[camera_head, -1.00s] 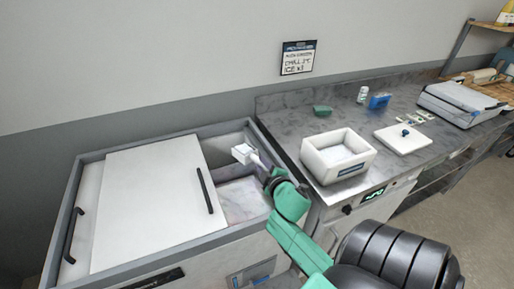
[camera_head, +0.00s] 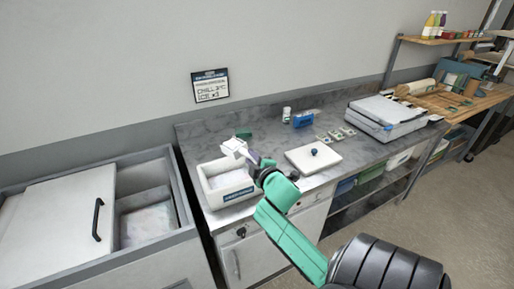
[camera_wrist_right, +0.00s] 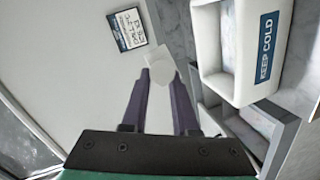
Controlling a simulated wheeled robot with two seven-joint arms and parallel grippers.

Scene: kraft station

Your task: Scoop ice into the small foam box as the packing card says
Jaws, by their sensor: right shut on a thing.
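My right gripper (camera_head: 257,163) is shut on a white scoop (camera_head: 234,147). In the right wrist view, the two purple fingers (camera_wrist_right: 160,78) grip the scoop (camera_wrist_right: 160,53). In the head view, the scoop is over the back right part of the white foam box (camera_head: 231,197); I cannot tell whether it carries ice. The box is open, and its "KEEP COLD" label (camera_wrist_right: 267,48) shows in the right wrist view. The packing card (camera_head: 210,87) on the wall seems to read "CHILL" and "ICE x3". The ice chest (camera_head: 183,205) stands left, partly open, with pale ice (camera_head: 146,222) inside.
The foam lid (camera_head: 299,161) with a blue knob lies right of the box. A green item (camera_head: 243,133), a white bottle (camera_head: 286,113) and a blue item (camera_head: 304,119) stand behind. A grey device (camera_head: 388,116) is farther right. The counter front is mostly clear.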

